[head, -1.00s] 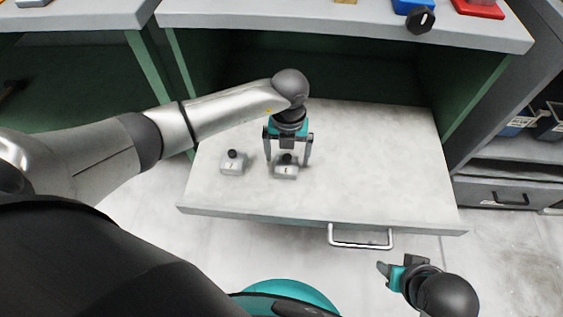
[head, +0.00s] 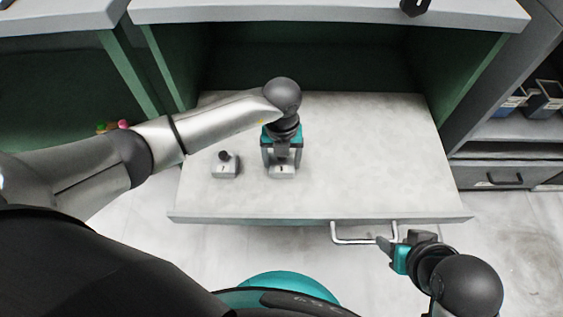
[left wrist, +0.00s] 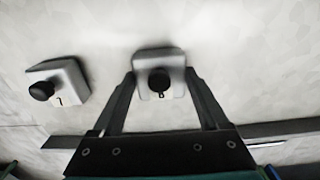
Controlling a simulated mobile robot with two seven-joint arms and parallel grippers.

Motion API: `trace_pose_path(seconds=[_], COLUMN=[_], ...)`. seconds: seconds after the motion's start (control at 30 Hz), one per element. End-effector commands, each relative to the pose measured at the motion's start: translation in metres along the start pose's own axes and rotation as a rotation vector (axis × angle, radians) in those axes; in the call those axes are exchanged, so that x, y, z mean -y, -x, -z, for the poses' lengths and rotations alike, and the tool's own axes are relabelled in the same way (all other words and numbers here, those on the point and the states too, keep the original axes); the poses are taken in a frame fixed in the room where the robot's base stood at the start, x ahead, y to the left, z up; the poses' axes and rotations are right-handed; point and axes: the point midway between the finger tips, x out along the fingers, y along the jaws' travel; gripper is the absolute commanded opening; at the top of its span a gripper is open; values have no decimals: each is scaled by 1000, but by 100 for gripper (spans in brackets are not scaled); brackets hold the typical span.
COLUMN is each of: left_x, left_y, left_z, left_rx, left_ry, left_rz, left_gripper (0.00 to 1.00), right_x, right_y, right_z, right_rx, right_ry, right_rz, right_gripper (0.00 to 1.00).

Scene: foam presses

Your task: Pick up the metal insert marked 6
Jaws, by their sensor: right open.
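A light grey metal insert with a black knob (head: 282,171) stands on the pale drawer surface; it also shows in the left wrist view (left wrist: 160,92). Its mark there looks like a 6 or an 8; I cannot tell which. My left gripper (head: 282,164) is right above it, pointing down. In the left wrist view its two fingers (left wrist: 160,85) flank the insert closely; whether they press on it is unclear. A second similar insert (head: 225,170) stands to the left, its mark looking like a 7 in the left wrist view (left wrist: 66,84). My right gripper (head: 388,250) is open and empty near the drawer handle.
The pulled-out drawer (head: 390,150) is clear to the right of the inserts. Its metal handle (head: 362,238) sticks out in front. The grey counter top (head: 320,14) overhangs behind. A shelf with dark bins (head: 540,98) stands at the right.

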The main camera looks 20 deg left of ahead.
Motion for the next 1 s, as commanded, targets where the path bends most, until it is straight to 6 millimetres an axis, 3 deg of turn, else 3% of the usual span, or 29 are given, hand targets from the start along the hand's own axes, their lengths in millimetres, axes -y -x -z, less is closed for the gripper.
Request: trace_pose_path(seconds=[0.07, 0.63, 1.0], left_x=[0, 0, -1], left_y=[0, 0, 3], left_z=[0, -1, -2], left_rx=[0, 1, 2], left_ry=[0, 1, 1], left_rz=[0, 0, 1], left_gripper=[65, 1, 0], right_x=[0, 0, 0], right_y=[0, 0, 0], right_z=[0, 0, 0], right_rx=[0, 0, 2], right_ry=[0, 0, 0], right_rz=[0, 0, 0], right_gripper=[50, 50, 50])
